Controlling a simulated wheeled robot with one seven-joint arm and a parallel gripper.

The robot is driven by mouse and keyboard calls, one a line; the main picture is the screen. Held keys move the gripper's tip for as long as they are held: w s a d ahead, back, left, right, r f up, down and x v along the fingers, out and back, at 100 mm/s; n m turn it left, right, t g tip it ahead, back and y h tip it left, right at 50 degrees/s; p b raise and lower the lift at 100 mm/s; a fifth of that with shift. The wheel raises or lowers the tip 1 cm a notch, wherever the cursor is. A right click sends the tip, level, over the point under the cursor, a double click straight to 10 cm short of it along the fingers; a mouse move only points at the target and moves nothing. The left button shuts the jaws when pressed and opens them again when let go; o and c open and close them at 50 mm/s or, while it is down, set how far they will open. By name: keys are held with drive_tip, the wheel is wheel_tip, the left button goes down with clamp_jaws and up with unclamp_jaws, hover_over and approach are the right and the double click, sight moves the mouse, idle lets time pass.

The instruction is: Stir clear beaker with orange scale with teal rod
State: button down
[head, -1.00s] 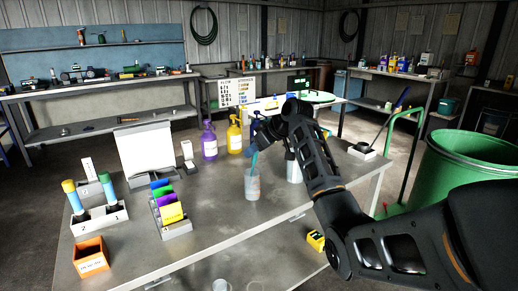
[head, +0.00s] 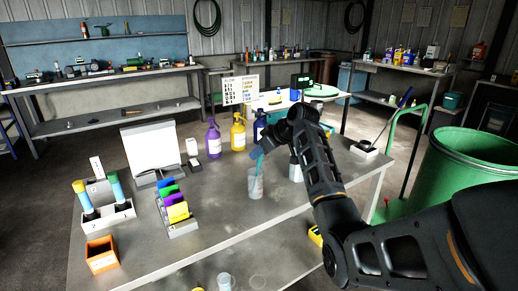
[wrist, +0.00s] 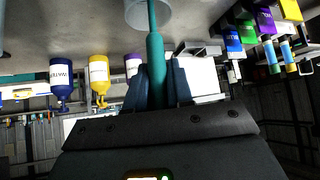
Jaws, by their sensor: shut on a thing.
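A clear beaker (head: 256,187) stands on the grey bench in the head view; its scale colour is too small to tell. My gripper (head: 266,146) is above it, shut on a teal rod (head: 259,163). The rod slants down, its lower end in or over the beaker's mouth. In the wrist view the teal rod (wrist: 155,58) runs between my gripper's fingers (wrist: 163,85) toward the beaker (wrist: 150,14) at the top edge. The rod's tip is hard to make out. Another pale beaker (head: 295,173) is partly hidden behind my arm.
Purple (head: 213,140), yellow (head: 238,133) and blue (head: 260,125) bottles stand behind the beaker. A rack of coloured blocks (head: 174,210), an orange box (head: 102,254) and a tube holder (head: 108,216) are at left. A cup (head: 225,282) is low in front.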

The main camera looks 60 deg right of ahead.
drive_tip(key=shift+s+d, duration=0.2)
drive_tip(key=shift+d, duration=0.1)
drive_tip(key=shift+f, duration=0.1)
wheel_tip(320, 180, up, 10)
drive_tip(key=s, duration=0.2)
drive_tip(key=shift+r, duration=0.2)
idle(1.0)
idle(0.4)
idle(0.4)
drive_tip(key=shift+r, duration=2.5)
